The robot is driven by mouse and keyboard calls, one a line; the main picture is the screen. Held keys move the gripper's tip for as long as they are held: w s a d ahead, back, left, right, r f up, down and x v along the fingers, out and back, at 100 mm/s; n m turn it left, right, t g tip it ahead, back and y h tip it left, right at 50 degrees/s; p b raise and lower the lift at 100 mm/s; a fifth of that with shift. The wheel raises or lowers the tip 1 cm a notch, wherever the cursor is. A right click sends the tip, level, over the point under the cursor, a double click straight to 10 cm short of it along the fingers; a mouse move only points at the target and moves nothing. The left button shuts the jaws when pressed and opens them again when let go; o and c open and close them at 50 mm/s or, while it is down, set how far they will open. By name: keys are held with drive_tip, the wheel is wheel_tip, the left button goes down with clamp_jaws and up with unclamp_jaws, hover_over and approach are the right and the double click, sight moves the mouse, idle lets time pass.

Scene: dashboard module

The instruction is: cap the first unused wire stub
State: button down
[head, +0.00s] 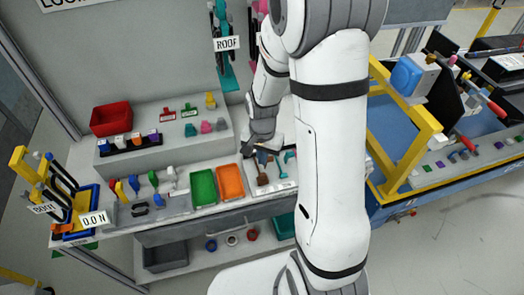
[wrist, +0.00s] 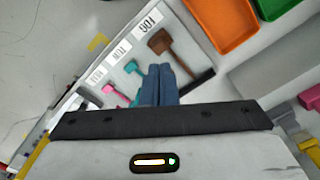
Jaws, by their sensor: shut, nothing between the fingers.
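My gripper (wrist: 160,68) is shut, its two blue fingers together with nothing between them. In the wrist view the fingertips overlap the picture of a white labelled tray (wrist: 88,84). A brown block-headed tool (wrist: 160,42), a teal tool (wrist: 133,67) and a pink tool (wrist: 109,89) lie in it. In the head view my gripper (head: 261,155) is over this tray on the bench, right of the orange bin. I cannot make out a wire stub or a cap for certain in either view.
A green bin (head: 203,187) and an orange bin (head: 231,182) stand left of the tray. A red bin (head: 111,118) sits on the raised shelf (head: 165,151). A yellow-framed blue workbench (head: 411,175) stands at the right. My arm hides part of the space between.

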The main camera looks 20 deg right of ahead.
sight(263, 174)
drive_tip(key=shift+f+b, duration=2)
drive_tip(key=shift+f, duration=0.95)
drive_tip(key=shift+f, duration=0.25)
drive_tip(key=shift+r, duration=0.1)
drive_tip(key=shift+r+p, duration=0.8)
drive_tip(key=shift+r, duration=0.7)
wheel_tip(263, 174, up, 8)
drive_tip(key=shift+f+b, duration=0.15)
drive_tip(key=shift+b, duration=0.2)
drive_tip(key=s+r+n+t, duration=0.3)
drive_tip(key=s+r+n, duration=0.4)
drive_tip(key=s+r, duration=0.6)
drive_tip(key=shift+s, duration=0.65)
